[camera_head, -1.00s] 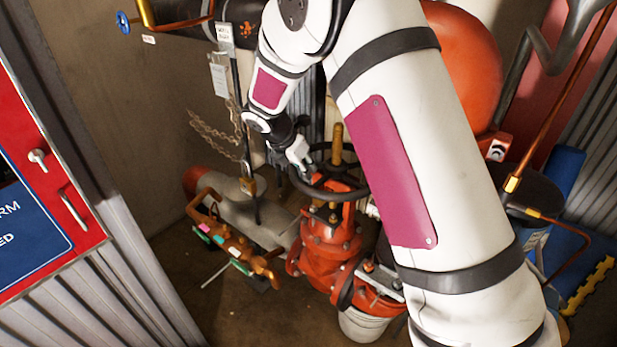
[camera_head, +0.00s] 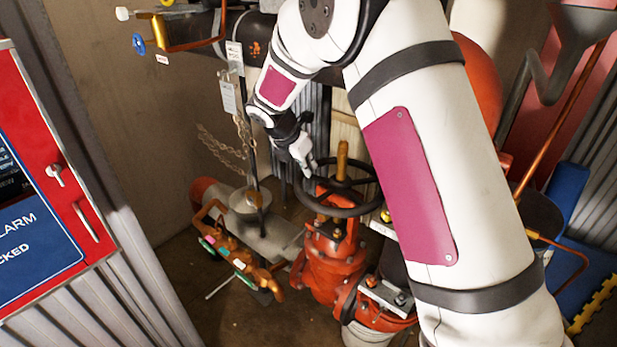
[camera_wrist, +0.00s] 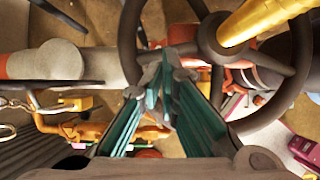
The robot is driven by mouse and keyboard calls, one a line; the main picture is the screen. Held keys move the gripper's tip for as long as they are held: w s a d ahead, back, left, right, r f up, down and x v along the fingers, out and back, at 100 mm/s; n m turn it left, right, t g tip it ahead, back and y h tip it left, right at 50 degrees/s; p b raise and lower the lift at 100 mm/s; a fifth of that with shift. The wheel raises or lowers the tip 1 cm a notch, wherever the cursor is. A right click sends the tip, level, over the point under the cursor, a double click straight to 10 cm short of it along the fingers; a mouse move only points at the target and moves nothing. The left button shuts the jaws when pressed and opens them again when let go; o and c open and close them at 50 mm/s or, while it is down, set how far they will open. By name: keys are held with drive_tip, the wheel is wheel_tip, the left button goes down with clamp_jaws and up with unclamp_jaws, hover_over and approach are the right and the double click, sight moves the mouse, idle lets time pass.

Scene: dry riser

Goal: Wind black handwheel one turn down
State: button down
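The black handwheel (camera_head: 366,208) sits on top of a red valve (camera_head: 328,262), around a yellow-brown upright stem (camera_head: 342,160). In the wrist view the handwheel (camera_wrist: 127,45) fills the upper middle, with the brass-coloured stem (camera_wrist: 262,20) at upper right. My gripper (camera_head: 309,174) is at the wheel's far left rim, pointing down. In the wrist view my gripper (camera_wrist: 153,82) has teal-lined fingers that come close together at the tips, over the left part of the rim. The fingers hide part of the rim, and I cannot tell whether they touch or grip it.
Orange-brown pipe fittings (camera_head: 240,262) lie low at left. A red alarm cabinet (camera_head: 62,170) stands at far left. Bare floor shows at lower left.

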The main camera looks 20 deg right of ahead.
drive_tip(key=shift+s+r, duration=0.1)
drive_tip(key=shift+r, duration=0.25)
drive_tip(key=shift+s, duration=0.1)
drive_tip(key=s+d+p, duration=0.4)
drive_tip(key=s+p, duration=0.3)
drive_tip(key=s, duration=0.3)
wheel_tip(320, 180, down, 6)
drive_tip(key=b, duration=0.2)
drive_tip(key=w+a+b, duration=0.4)
drive_tip(key=w+a, duration=0.1)
drive_tip(key=w, duration=0.2)
wheel_tip(320, 180, up, 6)
drive_tip(key=s+p, duration=0.1)
drive_tip(key=p, duration=0.1)
drive_tip(key=shift+d, duration=0.45)
